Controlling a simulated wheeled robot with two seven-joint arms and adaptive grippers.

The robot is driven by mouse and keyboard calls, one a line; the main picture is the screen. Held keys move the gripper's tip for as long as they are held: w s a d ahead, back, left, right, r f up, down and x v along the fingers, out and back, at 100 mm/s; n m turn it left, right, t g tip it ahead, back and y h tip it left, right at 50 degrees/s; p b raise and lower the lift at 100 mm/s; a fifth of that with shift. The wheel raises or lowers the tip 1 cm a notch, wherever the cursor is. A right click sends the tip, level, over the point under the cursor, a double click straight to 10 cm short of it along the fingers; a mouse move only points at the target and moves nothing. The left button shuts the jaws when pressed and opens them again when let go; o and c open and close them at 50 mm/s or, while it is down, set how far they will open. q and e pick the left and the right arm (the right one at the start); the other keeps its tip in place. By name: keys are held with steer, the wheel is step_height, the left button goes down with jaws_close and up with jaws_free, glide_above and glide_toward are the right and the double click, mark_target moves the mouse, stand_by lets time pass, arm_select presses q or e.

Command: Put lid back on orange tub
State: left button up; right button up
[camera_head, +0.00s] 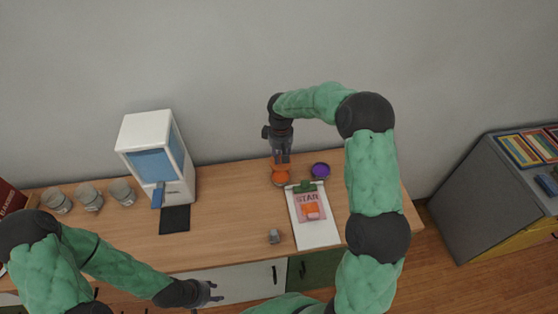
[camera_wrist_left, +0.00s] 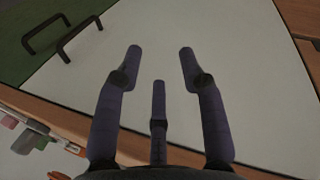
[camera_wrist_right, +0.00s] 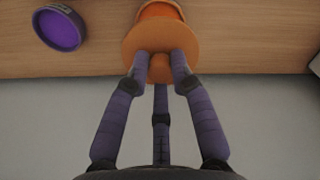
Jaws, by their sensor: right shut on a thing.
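The orange tub (camera_head: 281,180) stands near the back edge of the wooden desk, and its body partly shows in the right wrist view (camera_wrist_right: 162,10). The round orange lid (camera_wrist_right: 135,42) is in front of the tub in that view and covers part of it. My right gripper (camera_wrist_right: 160,66) is shut on the knob of the lid. In the head view my right gripper (camera_head: 281,158) is just over the tub; whether the lid touches the rim I cannot tell. My left gripper (camera_head: 212,291) is open and empty by the desk's front, before a white cabinet face (camera_wrist_left: 220,40).
A purple tub (camera_head: 320,170) stands just right of the orange one, and a clipboard (camera_head: 318,234) lies in front. A small grey object (camera_head: 274,237), a white dispenser (camera_head: 148,140) and several grey cups (camera_head: 89,197) stand on the desk (camera_head: 230,215).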

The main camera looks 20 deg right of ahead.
steer(key=shift+f+b, duration=1.5)
steer(key=shift+f, duration=0.65)
steer(key=shift+f+b, duration=0.5)
steer(key=shift+f, duration=0.6)
steer(key=shift+f, duration=0.1)
stand_by(0.5)
steer(key=o, duration=1.4)
steer(key=shift+p, duration=0.3)
